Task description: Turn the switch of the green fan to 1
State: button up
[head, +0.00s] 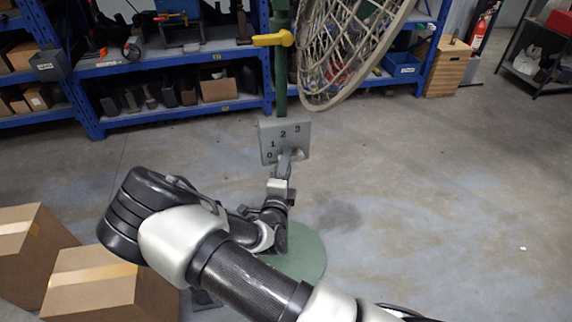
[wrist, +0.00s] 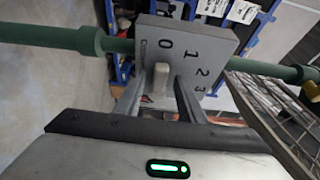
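The green fan's grey switch panel (head: 284,132) is fixed to its green post and carries the numbers 0 to 3. It also shows in the wrist view (wrist: 222,45), tilted and close. A pale switch knob (wrist: 160,80) stands out from the panel, its upper end lying below the 0. My gripper (head: 285,166) is at the panel's lower part. In the wrist view, my gripper's fingers (wrist: 161,88) stand one on each side of the knob, with what look like narrow gaps. The fingers hide much of the knob in the head view.
The fan's round cage (head: 345,50) hangs above right of the panel, and a yellow handle (head: 273,39) sits on the post. The round green base (head: 305,255) is below. Cardboard boxes (head: 95,285) stand at the left. Blue shelves are behind; the right floor is clear.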

grip_shut()
jog(key=m+p, duration=0.1)
jog(key=p, duration=0.2)
jog(key=r+m+g+p, duration=0.1)
jog(key=m+p, duration=0.1)
jog(key=p, duration=0.1)
jog(key=r+m+g+p, duration=0.1)
jog(key=m+p, duration=0.1)
jog(key=p, duration=0.2)
jog(key=shift+w+d+r+y, duration=0.1)
jog(key=shift+d+r+y, duration=0.05)
jog(key=shift+d+y, duration=0.15)
grip_release()
